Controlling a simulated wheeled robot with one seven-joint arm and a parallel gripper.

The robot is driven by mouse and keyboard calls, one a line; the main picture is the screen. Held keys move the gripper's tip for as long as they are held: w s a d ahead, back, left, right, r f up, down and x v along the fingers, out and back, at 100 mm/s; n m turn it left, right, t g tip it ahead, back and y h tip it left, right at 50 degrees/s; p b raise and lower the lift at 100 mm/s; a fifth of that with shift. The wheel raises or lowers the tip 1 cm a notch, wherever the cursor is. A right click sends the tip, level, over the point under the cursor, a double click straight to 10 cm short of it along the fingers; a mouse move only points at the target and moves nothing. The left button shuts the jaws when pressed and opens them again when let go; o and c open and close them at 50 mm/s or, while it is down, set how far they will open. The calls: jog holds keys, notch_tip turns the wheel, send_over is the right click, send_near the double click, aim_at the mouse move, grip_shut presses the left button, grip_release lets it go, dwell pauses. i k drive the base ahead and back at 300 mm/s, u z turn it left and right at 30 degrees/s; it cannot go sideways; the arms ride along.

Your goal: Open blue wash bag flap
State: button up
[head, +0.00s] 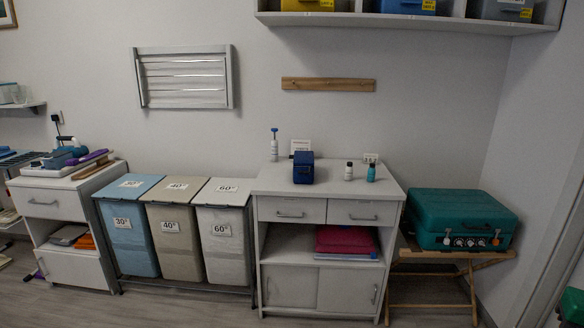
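The blue wash bag (303,169) is a small dark blue box-like bag standing upright on top of the white cabinet (272,178), near its middle. My gripper is not in view.
A pump bottle (274,145) stands behind left of the bag. A white bottle (348,172) and a teal bottle (371,173) stand to its right. The cabinet's front top is clear.

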aim_at(301, 157)
jog(key=u, duration=1.05)
jog(key=i, duration=2.15)
jog(key=z, duration=0.95)
jog(key=i, duration=0.35)
jog(key=u, duration=2.25)
jog(key=i, duration=0.35)
jog(key=z, duration=0.05)
